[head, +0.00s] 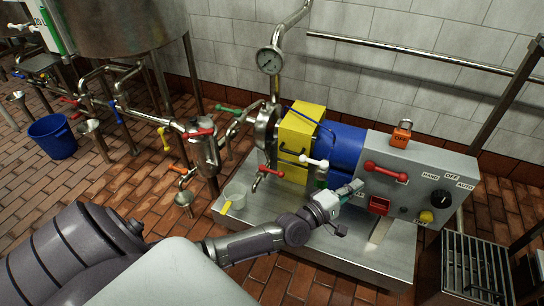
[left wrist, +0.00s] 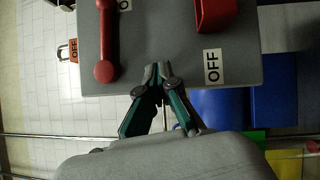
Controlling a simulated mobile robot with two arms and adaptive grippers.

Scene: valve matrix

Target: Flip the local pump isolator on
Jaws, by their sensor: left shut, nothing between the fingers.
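The grey control box (head: 410,196) stands at the right end of the metal skid. Its face carries a red lever handle (head: 386,172) lying across the panel and a red box-like switch (head: 379,205) below it. Which one is the isolator I cannot tell for certain. My left gripper (head: 356,186) is shut and empty at the box's left edge. In the left wrist view its fingertips (left wrist: 158,72) lie between the red handle (left wrist: 105,45) and an OFF label (left wrist: 212,66), below the red switch (left wrist: 214,15). Whether they touch the panel is unclear. My right gripper is out of view.
The panel also has a black knob (head: 440,198) and a yellow button (head: 427,216). An orange OFF-marked padlock (head: 401,136) sits on top. The blue motor (head: 341,147), yellow guard (head: 300,130) and a white-handled valve (head: 314,162) stand close left of the gripper.

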